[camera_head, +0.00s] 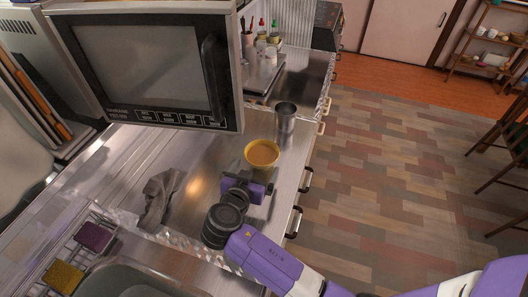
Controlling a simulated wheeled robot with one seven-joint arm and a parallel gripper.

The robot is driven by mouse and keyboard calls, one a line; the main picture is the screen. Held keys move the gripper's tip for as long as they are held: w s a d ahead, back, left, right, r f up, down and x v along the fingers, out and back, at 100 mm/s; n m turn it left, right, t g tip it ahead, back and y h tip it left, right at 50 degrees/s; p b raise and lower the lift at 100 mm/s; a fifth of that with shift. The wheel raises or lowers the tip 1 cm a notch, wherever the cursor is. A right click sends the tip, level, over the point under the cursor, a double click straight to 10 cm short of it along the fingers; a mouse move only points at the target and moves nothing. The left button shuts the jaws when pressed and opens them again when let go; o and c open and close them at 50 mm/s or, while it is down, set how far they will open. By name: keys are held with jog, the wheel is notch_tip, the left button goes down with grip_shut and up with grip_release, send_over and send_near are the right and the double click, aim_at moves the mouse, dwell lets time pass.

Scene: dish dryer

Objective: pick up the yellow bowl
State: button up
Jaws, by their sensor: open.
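The yellow bowl (262,154) sits on the metal counter, below and right of the microwave. Its rim is yellow and its inside looks orange-brown. My gripper (250,178) is just on the near side of the bowl, at the end of my purple and black arm. The gripper is open. Its fingertips are small and partly hidden by the wrist, and I cannot tell whether they touch the bowl.
A metal cup (285,117) stands close behind the bowl to the right. A microwave (150,75) overhangs the left. A grey cloth (157,197) lies left of my gripper. A sink (130,276) and rack are at the near left. Counter (215,150) left of the bowl is clear.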

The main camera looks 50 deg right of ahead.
aim_at(264, 153)
jog(key=p+x, duration=0.2)
jog(key=x, duration=0.5)
jog(key=shift+d+f, duration=0.1)
jog(key=shift+d, duration=0.15)
jog(key=c, duration=1.5)
